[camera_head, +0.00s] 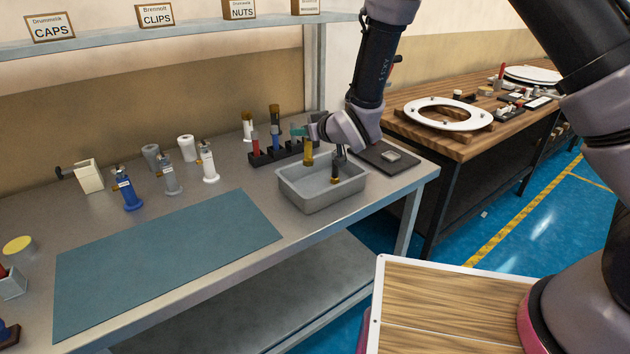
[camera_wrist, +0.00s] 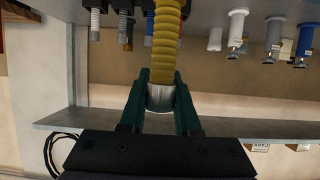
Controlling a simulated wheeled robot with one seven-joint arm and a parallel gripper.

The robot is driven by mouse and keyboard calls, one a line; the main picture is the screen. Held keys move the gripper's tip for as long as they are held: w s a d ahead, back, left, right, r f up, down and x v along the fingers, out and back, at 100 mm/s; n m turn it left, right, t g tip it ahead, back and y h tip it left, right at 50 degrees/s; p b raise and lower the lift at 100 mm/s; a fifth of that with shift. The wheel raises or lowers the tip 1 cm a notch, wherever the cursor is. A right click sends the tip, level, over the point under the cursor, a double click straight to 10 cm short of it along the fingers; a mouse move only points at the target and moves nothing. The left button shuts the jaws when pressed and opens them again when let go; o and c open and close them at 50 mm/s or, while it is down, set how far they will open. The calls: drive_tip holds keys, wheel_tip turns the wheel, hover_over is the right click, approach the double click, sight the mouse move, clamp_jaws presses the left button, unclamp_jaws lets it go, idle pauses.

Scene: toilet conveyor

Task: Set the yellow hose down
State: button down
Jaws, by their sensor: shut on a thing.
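My gripper (camera_head: 299,131) is shut on the yellow hose (camera_head: 308,154) beside the far edge of the grey bin (camera_head: 318,202). In the wrist view, the teal fingers (camera_wrist: 161,100) clasp the silver end of the hose (camera_wrist: 165,50), and its ribbed yellow body runs out of the top of the picture. A dark rack (camera_head: 262,158) with several upright hoses stands just left of the bin.
A dark upright piece (camera_head: 337,165) shows at the bin. A dark pad (camera_head: 385,157) lies to the right. Blue, grey and white fittings stand left of the rack. A blue-green mat (camera_head: 165,262) lies bare at the front. A shelf (camera_head: 190,35) hangs above the bench.

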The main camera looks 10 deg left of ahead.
drive_tip(key=shift+a+f, duration=0.15)
drive_tip(key=shift+f, duration=4.65)
drive_tip(key=shift+f, duration=0.1)
drive_tip(key=shift+f, duration=0.1)
drive_tip(key=c, duration=0.6)
unclamp_jaws()
drive_tip(key=shift+s, duration=0.1)
